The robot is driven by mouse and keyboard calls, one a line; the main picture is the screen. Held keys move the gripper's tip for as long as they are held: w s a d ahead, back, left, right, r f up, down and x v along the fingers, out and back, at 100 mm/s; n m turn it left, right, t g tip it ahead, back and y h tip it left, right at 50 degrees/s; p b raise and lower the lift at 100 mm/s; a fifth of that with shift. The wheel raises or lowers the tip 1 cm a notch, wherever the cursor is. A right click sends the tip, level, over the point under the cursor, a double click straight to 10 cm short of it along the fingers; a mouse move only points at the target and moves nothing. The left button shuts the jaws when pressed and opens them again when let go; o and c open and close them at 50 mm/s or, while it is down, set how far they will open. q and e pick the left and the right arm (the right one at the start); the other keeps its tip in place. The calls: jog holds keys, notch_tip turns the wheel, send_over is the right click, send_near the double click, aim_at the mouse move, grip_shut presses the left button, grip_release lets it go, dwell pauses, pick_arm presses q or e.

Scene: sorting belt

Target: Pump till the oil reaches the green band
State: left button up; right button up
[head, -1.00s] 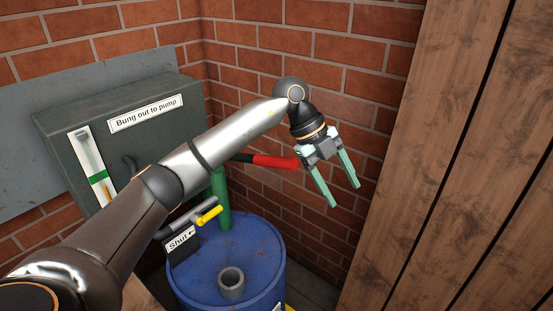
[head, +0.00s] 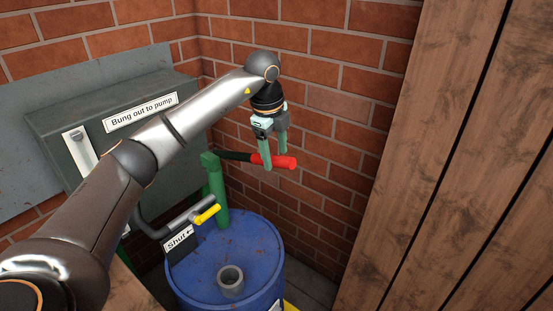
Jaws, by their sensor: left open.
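The green hand pump (head: 216,190) stands on the blue drum. Its dark lever ends in a red handle (head: 289,162) that points right, nearly level. My left gripper (head: 275,163) is open at the red handle. Its near finger crosses in front of the handle, and the other finger seems to be behind it; contact cannot be told. The white gauge strip (head: 78,146) is on the front of the grey tank (head: 60,125). My left arm hides most of the gauge, including the green band and oil level. My right gripper is not in view.
The blue drum (head: 260,245) has a grey open-topped collar (head: 231,279) on its lid. A yellow valve handle (head: 207,214) sits by a "Shut" sign (head: 180,242). A sign (head: 141,112) reads "Bung out to pump". Brick walls stand behind and a plank wall (head: 440,180) at right.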

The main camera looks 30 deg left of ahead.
aim_at(276, 157)
pick_arm(q)
jog(key=shift+w+f, duration=0.15)
jog(key=shift+f, duration=0.65)
jog(key=shift+w+f, duration=0.15)
jog(key=shift+f, duration=0.6)
grip_shut()
